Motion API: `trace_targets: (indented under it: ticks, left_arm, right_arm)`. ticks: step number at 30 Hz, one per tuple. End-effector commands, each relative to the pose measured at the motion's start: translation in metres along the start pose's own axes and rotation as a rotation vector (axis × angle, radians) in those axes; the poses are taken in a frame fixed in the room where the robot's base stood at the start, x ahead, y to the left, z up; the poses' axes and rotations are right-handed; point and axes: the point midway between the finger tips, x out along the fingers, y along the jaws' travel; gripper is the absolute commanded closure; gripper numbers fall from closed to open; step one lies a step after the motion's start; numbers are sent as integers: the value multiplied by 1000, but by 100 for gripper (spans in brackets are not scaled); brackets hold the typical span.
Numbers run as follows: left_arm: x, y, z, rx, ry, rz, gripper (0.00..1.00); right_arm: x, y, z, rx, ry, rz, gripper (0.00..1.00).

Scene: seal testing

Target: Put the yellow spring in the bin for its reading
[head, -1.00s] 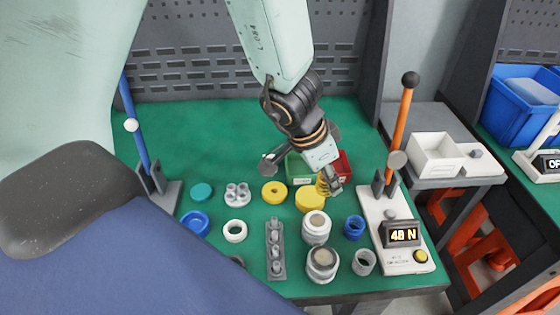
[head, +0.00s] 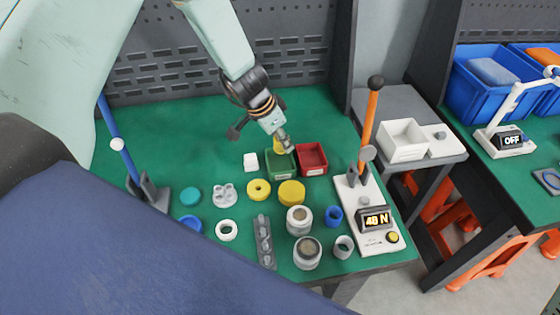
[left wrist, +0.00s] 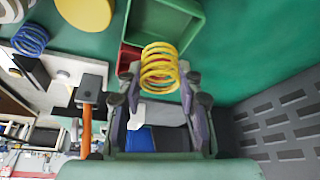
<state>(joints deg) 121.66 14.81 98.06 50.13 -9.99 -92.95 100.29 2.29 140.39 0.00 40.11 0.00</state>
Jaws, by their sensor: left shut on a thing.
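My left gripper (head: 286,147) is shut on the yellow spring (head: 279,146) and holds it just above the back part of the green bin (head: 282,177). In the left wrist view the spring (left wrist: 160,67) sits between the fingertips (left wrist: 158,82), its coils showing. The green bin (left wrist: 197,44) shows beyond it there. The red bin (head: 312,172) stands beside the green one, on its right. The tester display (head: 375,219) appears to read 48 N. My right gripper is not in view.
An orange lever (head: 370,125) stands upright right of the bins. Yellow discs, white cylinders and blue rings lie in front. The green mat (head: 180,145) is clear at the back left.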

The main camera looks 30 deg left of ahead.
Motion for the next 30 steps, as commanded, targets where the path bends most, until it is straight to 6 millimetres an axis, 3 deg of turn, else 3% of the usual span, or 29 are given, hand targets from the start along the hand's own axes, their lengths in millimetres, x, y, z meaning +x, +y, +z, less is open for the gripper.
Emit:
trace_targets:
  ticks: [1, 3, 8, 15, 30]
  left_arm:
    - [15, -1, 7, -2, -1, 0, 94]
    - [24, -1, 11, -3, -1, 0, 94]
    - [34, -3, 16, -3, 1, -1, 94]
    - [62, -2, 28, -3, 0, 0, 94]
    - [69, -3, 30, -1, 2, -1, 94]
  right_arm:
    - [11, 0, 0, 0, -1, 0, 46]
    - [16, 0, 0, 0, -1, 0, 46]
    - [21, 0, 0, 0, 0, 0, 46]
    - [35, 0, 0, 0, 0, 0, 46]
    - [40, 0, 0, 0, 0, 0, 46]
